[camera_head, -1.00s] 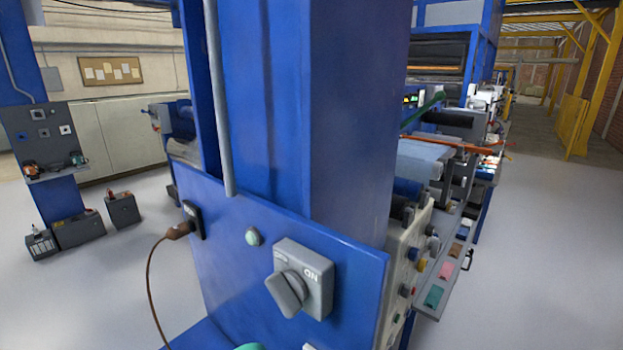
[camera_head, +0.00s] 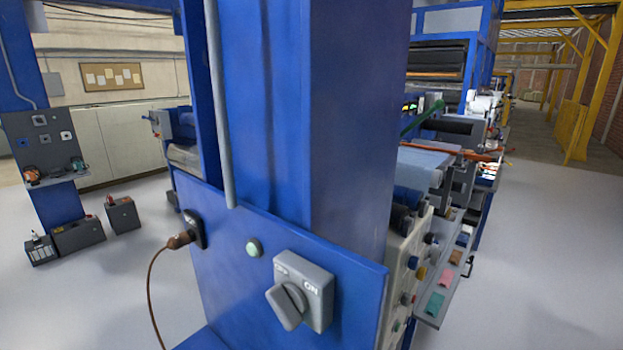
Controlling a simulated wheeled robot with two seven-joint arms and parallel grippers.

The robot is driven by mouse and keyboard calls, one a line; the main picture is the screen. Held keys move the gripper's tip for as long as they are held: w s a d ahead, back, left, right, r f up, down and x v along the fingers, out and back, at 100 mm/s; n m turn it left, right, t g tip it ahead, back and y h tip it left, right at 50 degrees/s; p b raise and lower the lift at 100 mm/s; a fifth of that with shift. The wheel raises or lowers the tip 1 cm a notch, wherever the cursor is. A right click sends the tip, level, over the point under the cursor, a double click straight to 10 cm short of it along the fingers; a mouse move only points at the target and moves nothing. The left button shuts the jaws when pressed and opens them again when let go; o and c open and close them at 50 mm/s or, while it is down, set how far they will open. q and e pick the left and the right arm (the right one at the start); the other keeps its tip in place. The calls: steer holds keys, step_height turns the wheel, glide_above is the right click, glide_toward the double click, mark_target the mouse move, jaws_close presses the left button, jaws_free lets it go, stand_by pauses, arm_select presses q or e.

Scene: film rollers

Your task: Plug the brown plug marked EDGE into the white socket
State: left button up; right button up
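A brown plug (camera_head: 180,240) on a brown cable (camera_head: 150,290) is at a dark socket (camera_head: 196,229) on the left part of the blue machine panel (camera_head: 230,285). No EDGE marking is readable on it. On a grey panel (camera_head: 22,143) at the far left are several small sockets, with a pale one (camera_head: 66,137) at its right. A shelf below it carries a brown-orange item (camera_head: 31,174) and a teal item (camera_head: 78,163), too small to identify. Neither of my grippers is in view.
A grey ON switch (camera_head: 303,290) and a pale green button (camera_head: 254,248) are on the blue panel. A wide blue column (camera_head: 300,120) blocks the middle. Dark boxes (camera_head: 78,236) stand on the floor at left. The floor (camera_head: 550,260) at right is clear.

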arm_select(q)
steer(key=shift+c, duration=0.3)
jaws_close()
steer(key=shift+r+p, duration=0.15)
steer(key=shift+p, duration=0.15)
stand_by(1.2)
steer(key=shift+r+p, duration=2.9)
steer(key=shift+p, duration=0.3)
